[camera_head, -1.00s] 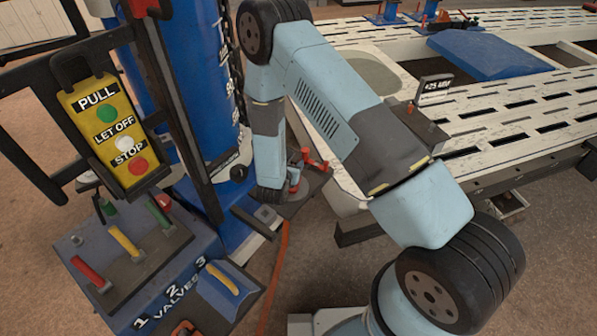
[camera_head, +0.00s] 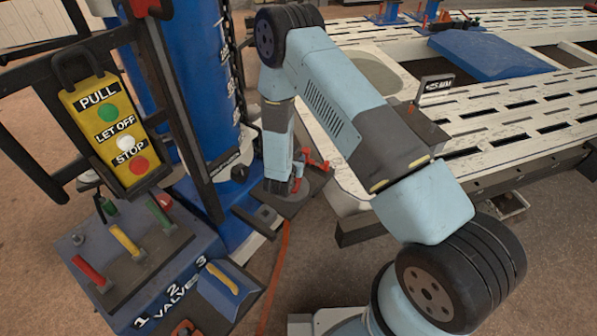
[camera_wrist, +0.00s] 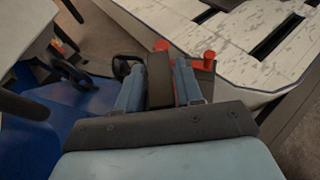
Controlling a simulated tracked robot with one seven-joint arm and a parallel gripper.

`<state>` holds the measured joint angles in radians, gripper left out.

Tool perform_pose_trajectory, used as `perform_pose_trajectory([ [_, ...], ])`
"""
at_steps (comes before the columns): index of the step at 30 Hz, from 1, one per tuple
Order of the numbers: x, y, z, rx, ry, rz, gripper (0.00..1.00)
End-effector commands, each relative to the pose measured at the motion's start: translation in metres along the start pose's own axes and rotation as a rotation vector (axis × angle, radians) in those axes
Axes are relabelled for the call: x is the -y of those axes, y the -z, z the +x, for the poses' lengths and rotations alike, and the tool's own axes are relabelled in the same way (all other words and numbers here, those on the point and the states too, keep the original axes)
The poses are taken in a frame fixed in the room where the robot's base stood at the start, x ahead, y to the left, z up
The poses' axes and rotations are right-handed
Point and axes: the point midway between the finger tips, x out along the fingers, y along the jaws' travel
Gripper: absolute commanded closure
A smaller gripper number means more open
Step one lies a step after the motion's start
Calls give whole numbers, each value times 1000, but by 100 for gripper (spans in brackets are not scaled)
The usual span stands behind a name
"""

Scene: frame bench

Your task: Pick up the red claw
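The red claw seems to be the small red piece (camera_head: 309,157) on the dark stand beside the blue tower; I see it only in part. In the wrist view, red parts with round tops (camera_wrist: 208,60) stand just beyond the fingers, to the right. My gripper (camera_head: 282,186) points down just left of the red piece in the head view. In the wrist view my gripper (camera_wrist: 160,72) has its two blue fingers apart, with a dark block between them. I cannot tell whether the fingertips touch anything, and the lower part of the claw is hidden.
The blue tower (camera_head: 208,100) stands left of my arm. A yellow control box (camera_head: 112,130) and a valve panel (camera_head: 124,254) with coloured levers are further left. The white slotted bench (camera_head: 480,139) lies to the right. An orange hose (camera_head: 277,265) runs along the floor.

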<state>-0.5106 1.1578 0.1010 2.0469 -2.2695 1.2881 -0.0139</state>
Motion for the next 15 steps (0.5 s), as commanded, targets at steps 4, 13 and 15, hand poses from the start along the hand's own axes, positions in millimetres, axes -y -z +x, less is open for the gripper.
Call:
perform_pose_trajectory([
  [4,0,0,0,0,0,0,79],
  [13,0,0,0,0,0,1,100],
  [15,0,0,0,0,0,1,100],
])
